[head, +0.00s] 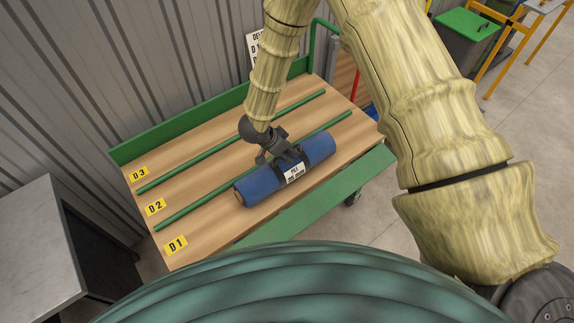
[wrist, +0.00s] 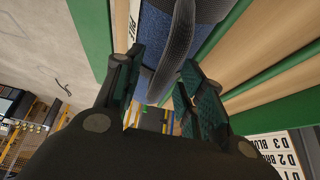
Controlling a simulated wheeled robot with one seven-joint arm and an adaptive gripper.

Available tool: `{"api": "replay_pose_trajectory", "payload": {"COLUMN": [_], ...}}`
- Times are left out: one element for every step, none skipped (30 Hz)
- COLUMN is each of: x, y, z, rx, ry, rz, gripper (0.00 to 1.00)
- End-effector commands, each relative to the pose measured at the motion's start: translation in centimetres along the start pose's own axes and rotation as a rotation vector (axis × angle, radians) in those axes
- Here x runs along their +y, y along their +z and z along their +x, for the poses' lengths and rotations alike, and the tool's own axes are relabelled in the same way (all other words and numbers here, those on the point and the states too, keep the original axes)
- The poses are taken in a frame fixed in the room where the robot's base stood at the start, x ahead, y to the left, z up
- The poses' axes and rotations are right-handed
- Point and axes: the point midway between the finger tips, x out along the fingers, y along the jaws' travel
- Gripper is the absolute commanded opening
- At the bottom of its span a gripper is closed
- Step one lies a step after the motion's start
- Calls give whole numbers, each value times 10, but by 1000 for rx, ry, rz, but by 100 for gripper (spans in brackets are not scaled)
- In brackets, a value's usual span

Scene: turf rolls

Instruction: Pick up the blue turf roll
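The blue turf roll (head: 262,184) lies on its side on the wooden cart deck, in the lane marked D1. It has black straps, a dark handle and a white tag reading PILE. My gripper (head: 277,152) is at the middle of the roll, over its straps. In the wrist view the two fingers (wrist: 163,68) stand apart, with the dark handle (wrist: 181,45) running between them and the blue roll (wrist: 153,35) beyond. The handle is close to the right finger; I cannot tell whether they touch. The handle is partly hidden by the gripper in the head view.
The cart deck (head: 205,235) has green divider rails (head: 190,207) between lanes D1, D2 and D3; lanes D2 and D3 look empty. A green back wall (head: 190,122) stands behind. A grey cabinet (head: 35,235) is at left, a green-lidded bin (head: 466,35) at upper right.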

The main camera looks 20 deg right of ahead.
Motion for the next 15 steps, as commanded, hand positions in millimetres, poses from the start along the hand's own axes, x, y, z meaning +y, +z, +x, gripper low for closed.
{"api": "replay_pose_trajectory", "payload": {"x": [0, 0, 0, 0, 0, 0, 0, 0, 0, 0, 0, 0, 0, 0, 0], "y": [0, 0, 0, 0, 0, 0, 0, 0, 0, 0, 0, 0, 0, 0, 0], "z": [1, 2, 2, 2, 2, 2, 2, 2, 2, 2, 2, 2, 2, 2, 2], "rx": [0, 0, 0, 0, 0, 0, 0, 0, 0, 0, 0, 0, 0, 0, 0], "ry": [0, 0, 0, 0, 0, 0, 0, 0, 0, 0, 0, 0, 0, 0, 0], "rz": [0, 0, 0, 0, 0, 1, 0, 0, 1, 1, 1, 1, 0, 1, 1], "gripper": [39, 39, 39, 39, 39, 39, 39, 39, 36, 30, 25, 17, 12, 6, 0]}}
